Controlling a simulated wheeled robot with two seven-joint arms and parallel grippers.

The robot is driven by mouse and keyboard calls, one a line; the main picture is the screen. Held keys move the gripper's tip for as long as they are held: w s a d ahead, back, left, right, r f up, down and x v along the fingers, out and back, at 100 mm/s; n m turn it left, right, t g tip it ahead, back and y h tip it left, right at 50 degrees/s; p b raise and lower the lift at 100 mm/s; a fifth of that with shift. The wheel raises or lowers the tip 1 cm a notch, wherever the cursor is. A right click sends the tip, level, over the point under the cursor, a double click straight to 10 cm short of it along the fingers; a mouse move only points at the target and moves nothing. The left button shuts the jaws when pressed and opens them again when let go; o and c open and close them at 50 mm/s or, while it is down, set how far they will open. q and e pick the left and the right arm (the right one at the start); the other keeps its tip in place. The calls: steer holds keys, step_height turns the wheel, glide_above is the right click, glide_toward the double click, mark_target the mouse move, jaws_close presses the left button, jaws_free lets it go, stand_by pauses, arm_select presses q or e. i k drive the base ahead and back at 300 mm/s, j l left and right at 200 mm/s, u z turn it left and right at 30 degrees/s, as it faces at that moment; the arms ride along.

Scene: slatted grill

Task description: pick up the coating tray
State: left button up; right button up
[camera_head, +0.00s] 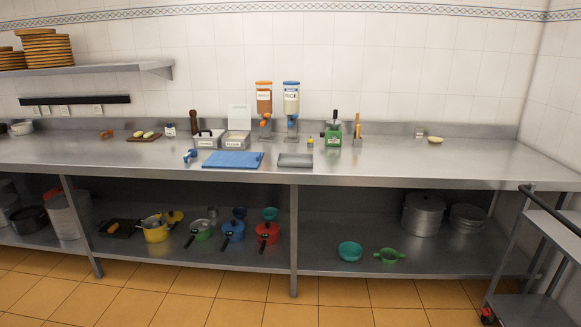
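A small shallow metal tray (295,161), which looks like the coating tray, lies flat near the front edge of the steel counter. It is just right of the blue cutting board (233,160), with a narrow gap between them. It looks empty, though it is small in the picture. Neither of my grippers shows in the head view.
Behind the tray stand two dispensers (264,103) and (291,103). Pots (232,231) fill the lower shelf; a cart (540,260) stands right.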

mark_target(284, 159)
steer(key=i+u, duration=0.25)
steer(key=i, duration=0.35)
steer(key=i+u, duration=0.25)
steer(key=i, duration=0.35)
steer(key=i+l+u, duration=0.1)
steer(key=i+u, duration=0.15)
steer(key=i, duration=0.3)
steer(key=i+z, duration=0.15)
steer(key=i, duration=0.4)
steer(key=i+j+z, duration=0.15)
steer(key=i, duration=0.4)
steer(key=i+j+z, duration=0.2)
steer(key=i+z, duration=0.15)
steer(key=i+j+z, duration=0.4)
steer(key=i, duration=0.15)
